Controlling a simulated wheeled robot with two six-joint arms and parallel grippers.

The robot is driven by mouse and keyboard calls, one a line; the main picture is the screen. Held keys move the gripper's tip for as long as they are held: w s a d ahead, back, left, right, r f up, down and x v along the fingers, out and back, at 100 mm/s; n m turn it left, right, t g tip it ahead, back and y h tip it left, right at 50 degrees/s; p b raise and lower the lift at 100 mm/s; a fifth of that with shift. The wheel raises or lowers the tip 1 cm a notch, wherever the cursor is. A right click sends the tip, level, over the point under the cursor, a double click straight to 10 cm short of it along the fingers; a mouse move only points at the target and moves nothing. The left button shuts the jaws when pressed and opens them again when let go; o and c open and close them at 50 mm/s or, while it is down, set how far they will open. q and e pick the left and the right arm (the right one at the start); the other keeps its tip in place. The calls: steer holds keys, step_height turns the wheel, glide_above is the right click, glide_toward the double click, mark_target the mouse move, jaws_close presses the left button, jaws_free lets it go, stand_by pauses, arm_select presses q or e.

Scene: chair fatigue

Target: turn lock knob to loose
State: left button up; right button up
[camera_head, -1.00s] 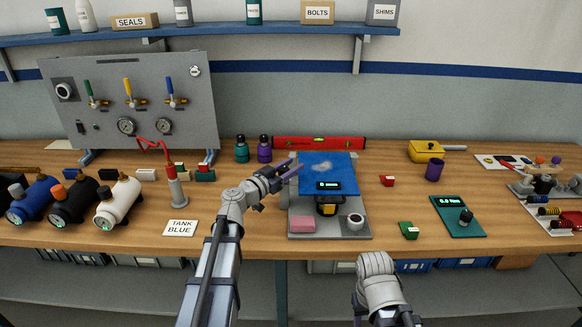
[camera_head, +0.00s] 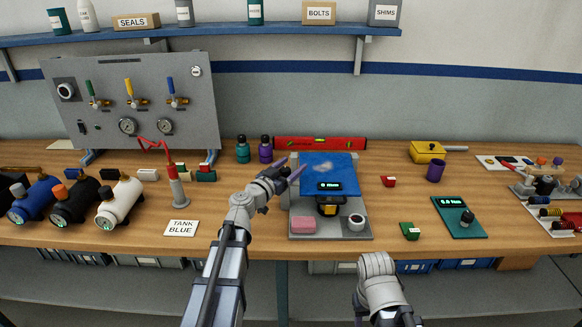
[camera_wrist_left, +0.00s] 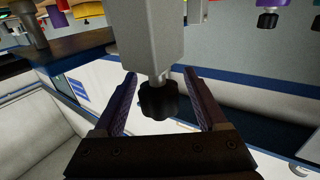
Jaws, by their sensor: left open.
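The lock knob (camera_wrist_left: 158,101) is a black lobed knob on a short metal stem under a grey block (camera_wrist_left: 153,35) in the left wrist view. My left gripper (camera_wrist_left: 160,88) is open, with one finger on each side of the knob and gaps between fingers and knob. In the head view my left gripper (camera_head: 286,174) is at the left side of the grey test stand (camera_head: 300,232) with the blue pad (camera_head: 328,165); the knob cannot be made out there. My right arm (camera_head: 378,285) shows at the bottom, its gripper out of view.
The stand also carries a small display (camera_head: 329,186), a pink block (camera_head: 303,225) and a white round dial (camera_head: 356,222). Three tanks, including a white one (camera_head: 120,202), and a TANK BLUE card (camera_head: 182,228) lie left. A red level (camera_head: 320,143) lies behind.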

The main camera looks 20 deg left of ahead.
mark_target(282, 174)
arm_select(q)
steer(key=v, duration=0.8)
steer(key=shift+w, duration=0.1)
steer(key=shift+f, duration=0.1)
stand_by(0.4)
